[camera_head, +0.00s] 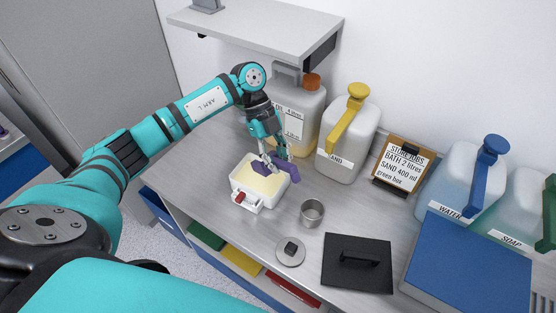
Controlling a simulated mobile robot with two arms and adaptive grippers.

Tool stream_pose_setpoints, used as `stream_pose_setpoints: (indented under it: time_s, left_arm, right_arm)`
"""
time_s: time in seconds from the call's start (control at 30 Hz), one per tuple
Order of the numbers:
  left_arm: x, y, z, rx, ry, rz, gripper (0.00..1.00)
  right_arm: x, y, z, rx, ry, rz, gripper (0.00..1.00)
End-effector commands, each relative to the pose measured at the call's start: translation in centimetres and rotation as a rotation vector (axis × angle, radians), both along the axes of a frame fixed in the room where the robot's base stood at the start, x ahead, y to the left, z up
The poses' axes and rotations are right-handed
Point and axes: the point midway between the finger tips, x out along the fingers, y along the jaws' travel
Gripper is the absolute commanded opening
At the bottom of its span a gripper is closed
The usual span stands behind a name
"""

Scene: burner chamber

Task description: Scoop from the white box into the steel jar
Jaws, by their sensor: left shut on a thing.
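The white box (243,186) stands open on the grey bench, with pale yellow material (258,183) inside. The steel jar (312,213) stands open and upright to the right of the box. My left gripper (276,158) is shut on a purple scoop (289,166) and holds it over the back right part of the box. I cannot tell whether the scoop touches the material or carries any. A round steel lid (290,251) with a black knob lies in front of the jar. My right gripper is not in view.
Behind stand an oil jug (296,120), a sand jug (345,140), a sign (401,163), a water jug (462,180) and a soap jug (520,212). A black plate with a handle (340,280) and a blue box (470,265) are at front right. A shelf (260,25) overhangs the back.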

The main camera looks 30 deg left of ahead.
Motion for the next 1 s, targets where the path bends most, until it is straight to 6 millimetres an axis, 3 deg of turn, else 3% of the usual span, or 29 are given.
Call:
stream_pose_setpoints:
  time_s: [0.27,0.6,1.0]
  left_arm:
    - [0.0,0.1,-0.8,-0.011,0.003,-0.001,0.0]
    - [0.5,1.0,-4.4,-0.094,0.044,0.0,0.0]
    - [1.0,2.2,-8.5,-0.202,0.092,0.0,0.0]
  right_arm:
    - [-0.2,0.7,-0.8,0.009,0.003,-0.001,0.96]
    - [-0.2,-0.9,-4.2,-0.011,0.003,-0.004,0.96]
    - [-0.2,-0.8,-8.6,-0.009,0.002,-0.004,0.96]
